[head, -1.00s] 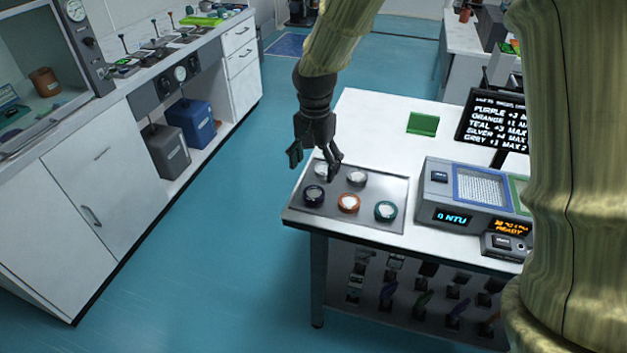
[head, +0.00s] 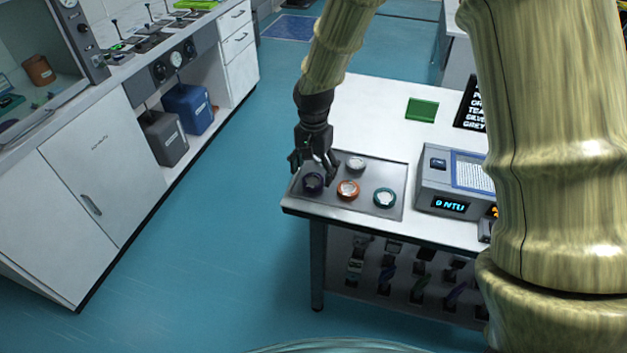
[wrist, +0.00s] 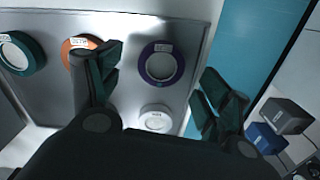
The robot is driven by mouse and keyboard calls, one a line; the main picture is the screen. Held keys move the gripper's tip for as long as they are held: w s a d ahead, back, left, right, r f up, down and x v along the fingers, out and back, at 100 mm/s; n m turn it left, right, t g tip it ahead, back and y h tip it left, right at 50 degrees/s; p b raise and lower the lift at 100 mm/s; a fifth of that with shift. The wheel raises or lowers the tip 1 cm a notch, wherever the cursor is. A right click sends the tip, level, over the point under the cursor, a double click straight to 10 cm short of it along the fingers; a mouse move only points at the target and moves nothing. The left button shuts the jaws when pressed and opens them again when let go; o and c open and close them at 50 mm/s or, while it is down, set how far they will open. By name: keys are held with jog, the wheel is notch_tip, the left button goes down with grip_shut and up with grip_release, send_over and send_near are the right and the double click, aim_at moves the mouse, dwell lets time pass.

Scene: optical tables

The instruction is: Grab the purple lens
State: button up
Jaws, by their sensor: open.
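The purple lens (head: 313,183) is a ring with a pale centre, lying at the front left of the metal tray (head: 368,212). In the wrist view the purple lens (wrist: 161,62) shows between and beyond the two fingers, apart from both. My gripper (head: 314,166) is open and empty, just above the tray's left side behind the purple lens. In the wrist view my gripper (wrist: 165,85) has its fingers spread wide, with a white-silver lens (wrist: 156,118) also showing between them.
An orange lens (head: 348,190) and a teal lens (head: 384,198) lie to the right on the tray, with a silver-grey lens (head: 356,164) behind. A grey instrument (head: 444,187) stands right of the tray. A green plate (head: 422,109) lies farther back on the white table.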

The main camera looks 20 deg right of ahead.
aim_at(313, 180)
jog(key=shift+f, duration=1.5)
jog(key=shift+a, duration=0.1)
jog(key=c, duration=1.1)
